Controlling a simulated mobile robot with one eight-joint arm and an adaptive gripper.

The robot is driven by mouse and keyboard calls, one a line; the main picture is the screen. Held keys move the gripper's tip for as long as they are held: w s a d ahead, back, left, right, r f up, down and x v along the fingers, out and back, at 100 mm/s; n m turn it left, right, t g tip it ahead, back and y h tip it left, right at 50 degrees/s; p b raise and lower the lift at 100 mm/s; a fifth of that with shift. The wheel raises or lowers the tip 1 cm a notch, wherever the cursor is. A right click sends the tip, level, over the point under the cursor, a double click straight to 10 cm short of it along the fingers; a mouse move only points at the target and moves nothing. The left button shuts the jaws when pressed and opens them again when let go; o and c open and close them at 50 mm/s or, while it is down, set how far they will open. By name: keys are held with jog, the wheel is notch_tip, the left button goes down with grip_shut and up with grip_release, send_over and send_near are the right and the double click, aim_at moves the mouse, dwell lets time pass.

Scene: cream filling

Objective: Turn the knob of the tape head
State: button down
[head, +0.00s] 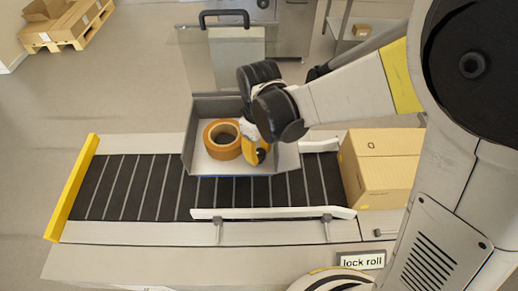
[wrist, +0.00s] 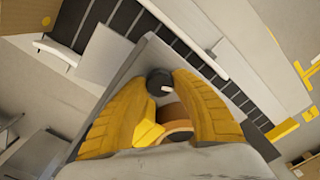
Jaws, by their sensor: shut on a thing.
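The tape head is a grey open-topped housing (head: 205,108) above the conveyor, with an orange tape roll (head: 222,140) inside. The roll also shows partly between my fingers in the wrist view (wrist: 174,113). The knob is small, round and black with a white mark; in the wrist view (wrist: 159,82) it sits between my yellow fingertips. My gripper (head: 252,150) reaches down into the housing right of the roll, shut on the knob. It fills the middle of the wrist view (wrist: 162,85). In the head view my fingers partly hide the knob.
The dark slatted conveyor (head: 125,188) runs under the housing, with a yellow end bar (head: 72,188) at left and a white guide rail (head: 270,213) in front. A cardboard box (head: 385,170) stands at the right. A "lock roll" label (head: 361,261) is at the front.

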aim_at(259, 152)
jog(key=c, duration=1)
grip_release()
notch_tip(259, 152, up, 12)
